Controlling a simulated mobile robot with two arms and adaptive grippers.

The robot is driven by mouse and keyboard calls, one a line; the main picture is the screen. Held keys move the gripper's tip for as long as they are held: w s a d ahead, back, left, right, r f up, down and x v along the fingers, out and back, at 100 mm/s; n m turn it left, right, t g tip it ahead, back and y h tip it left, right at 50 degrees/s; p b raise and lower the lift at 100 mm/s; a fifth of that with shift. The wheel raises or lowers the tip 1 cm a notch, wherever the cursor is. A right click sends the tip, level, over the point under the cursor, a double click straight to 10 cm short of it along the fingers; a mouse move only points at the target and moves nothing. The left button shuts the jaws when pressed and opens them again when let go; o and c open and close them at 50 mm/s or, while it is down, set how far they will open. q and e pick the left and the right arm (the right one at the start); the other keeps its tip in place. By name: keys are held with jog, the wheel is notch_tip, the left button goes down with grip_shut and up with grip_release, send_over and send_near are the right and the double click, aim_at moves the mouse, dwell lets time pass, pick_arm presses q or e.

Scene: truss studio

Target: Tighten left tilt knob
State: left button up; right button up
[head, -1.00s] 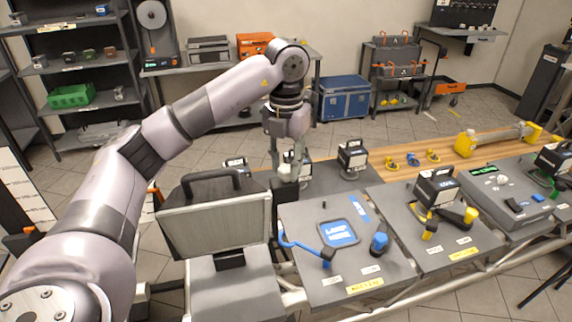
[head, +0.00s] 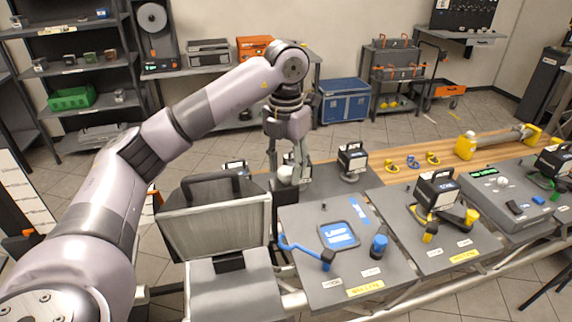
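My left gripper (head: 289,172) points down at the back edge of the work table, behind the large lamp panel. Its two fingers show spread apart, with a small whitish rounded part (head: 286,175) low between them. Whether they touch it is too small to tell. A large lamp panel (head: 213,218) with a black handle stands at the front left. No tilt knob can be made out clearly; the area under the fingers is partly hidden by a dark upright block (head: 285,211). My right gripper is out of view.
A small black lamp (head: 351,160) stands right of the gripper. A grey board with a blue pad (head: 339,235), blue cable and blue knob (head: 379,245) lies in front. Further right are another lamp (head: 436,191) and a grey console (head: 511,195). Yellow clamps lie on the wooden strip.

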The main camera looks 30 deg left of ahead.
aim_at(286, 170)
pick_arm(q)
jog(key=shift+o, duration=0.7)
notch_tip(286, 170, up, 12)
